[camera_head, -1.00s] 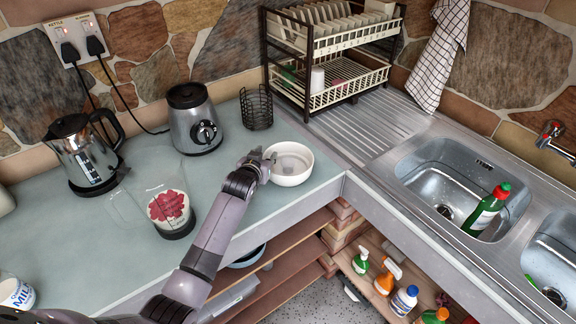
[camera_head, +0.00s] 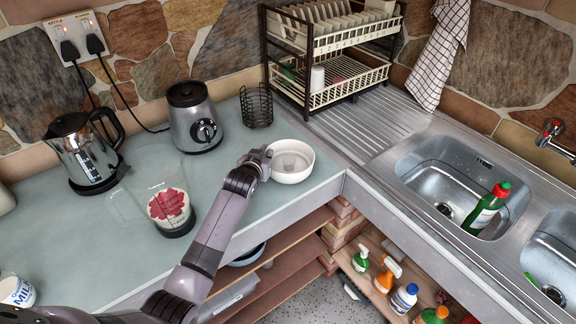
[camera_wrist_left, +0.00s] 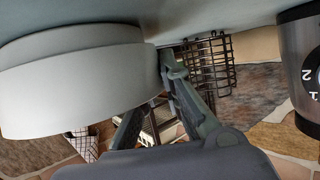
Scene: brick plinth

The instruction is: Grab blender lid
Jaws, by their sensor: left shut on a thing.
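A white round bowl (camera_head: 292,174) stands on the counter near its front corner. A pale grey, round piece (camera_head: 290,161) shows inside it; I cannot tell for sure whether this is the blender lid. My left gripper (camera_head: 264,162) is at the bowl's left edge, shut on its wall. In the left wrist view the bowl (camera_wrist_left: 75,85) fills the left side, and the left gripper's fingers (camera_wrist_left: 155,100) are beside it, one partly hidden behind it. The clear blender jug (camera_head: 150,182) stands on the counter left of my arm. My right gripper is not in view.
The blender base (camera_head: 193,120), kettle (camera_head: 82,152) and dark wire holder (camera_head: 257,107) stand along the wall. The wire holder also shows in the left wrist view (camera_wrist_left: 215,65). A dish rack (camera_head: 330,60) and sinks (camera_head: 455,180) are to the right. The front-left counter is mostly clear.

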